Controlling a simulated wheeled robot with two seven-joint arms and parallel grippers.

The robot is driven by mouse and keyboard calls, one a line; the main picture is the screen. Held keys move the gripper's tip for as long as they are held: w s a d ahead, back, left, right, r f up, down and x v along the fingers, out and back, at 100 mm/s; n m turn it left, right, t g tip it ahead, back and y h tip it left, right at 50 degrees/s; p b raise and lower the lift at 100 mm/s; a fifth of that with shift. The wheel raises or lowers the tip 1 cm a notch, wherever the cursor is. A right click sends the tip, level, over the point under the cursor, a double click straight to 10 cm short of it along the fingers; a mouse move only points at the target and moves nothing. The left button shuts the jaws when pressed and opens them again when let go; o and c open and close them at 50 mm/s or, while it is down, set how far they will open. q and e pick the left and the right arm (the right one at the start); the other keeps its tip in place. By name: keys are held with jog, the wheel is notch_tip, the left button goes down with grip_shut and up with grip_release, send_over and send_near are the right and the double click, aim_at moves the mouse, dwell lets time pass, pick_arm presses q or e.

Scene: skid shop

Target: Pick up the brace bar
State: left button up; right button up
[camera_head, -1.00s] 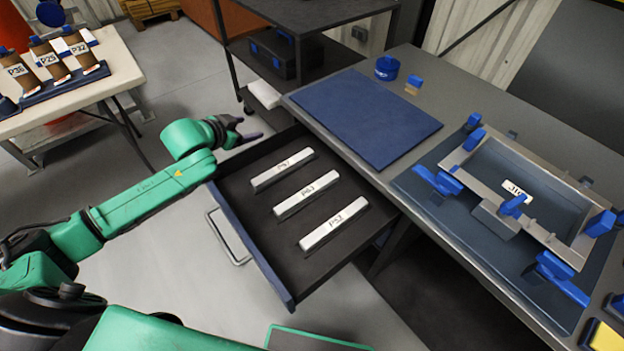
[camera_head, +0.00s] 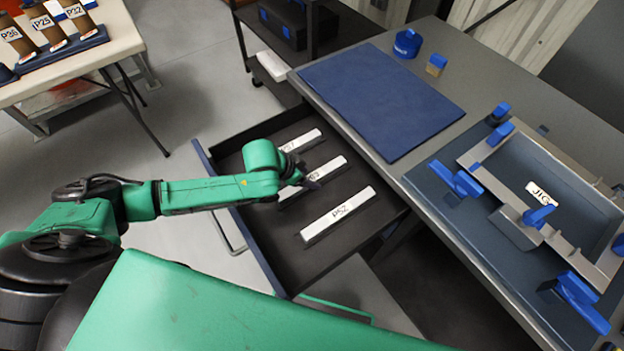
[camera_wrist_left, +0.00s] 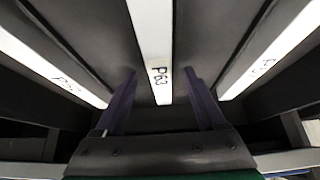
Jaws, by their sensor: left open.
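Three white labelled bars lie in the open dark drawer (camera_head: 310,262). The far bar (camera_head: 302,139) is partly behind my arm. The middle bar (camera_head: 330,167) has its near end hidden by my gripper; its label looks like P63 in the left wrist view (camera_wrist_left: 152,45). The near bar (camera_head: 338,214) reads P52. My left gripper (camera_head: 308,178) is open and empty over the drawer, at the middle bar. In the left wrist view its purple fingers (camera_wrist_left: 162,92) stand on either side of the middle bar's end, apart from it. My right gripper is not in view.
A workbench with a blue mat (camera_head: 382,100) stands right of the drawer. On it are a jig frame (camera_head: 505,128) with blue clamps and a blue round container (camera_head: 407,43). A table (camera_head: 118,38) with labelled parts stands at the far left. The drawer's walls surround the bars.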

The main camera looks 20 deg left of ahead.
pick_arm(q)
jog(key=shift+w+d+f, duration=0.25)
jog(key=shift+w+f, duration=0.05)
jog(key=shift+f, duration=0.25)
grip_shut()
